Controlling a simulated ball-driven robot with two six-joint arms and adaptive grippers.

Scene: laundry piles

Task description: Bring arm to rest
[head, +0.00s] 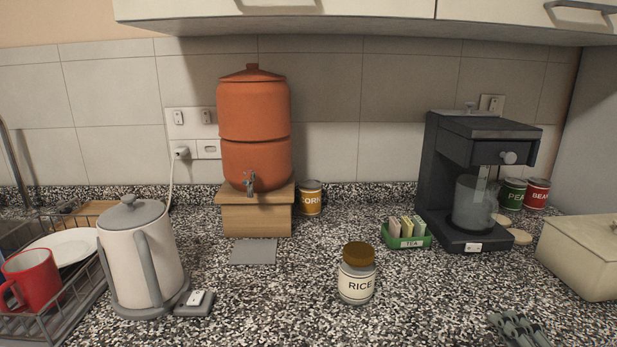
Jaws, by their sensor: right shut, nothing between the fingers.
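My right gripper (510,320) shows at the bottom right edge of the head view, with only its grey fingers in the picture. It is shut and empty, over the front right of the speckled counter (290,310). It is apart from the rice jar (357,275), which stands upright to its left. The rest of the right arm is out of the picture. My left gripper is not in view.
A cream box (585,257) and a black coffee machine (485,150) stand at the right. A green tea tray (405,238) sits mid-counter. A white kettle (140,260) and a dish rack (65,310) with a red mug (35,280) are at the left. The front middle counter is clear.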

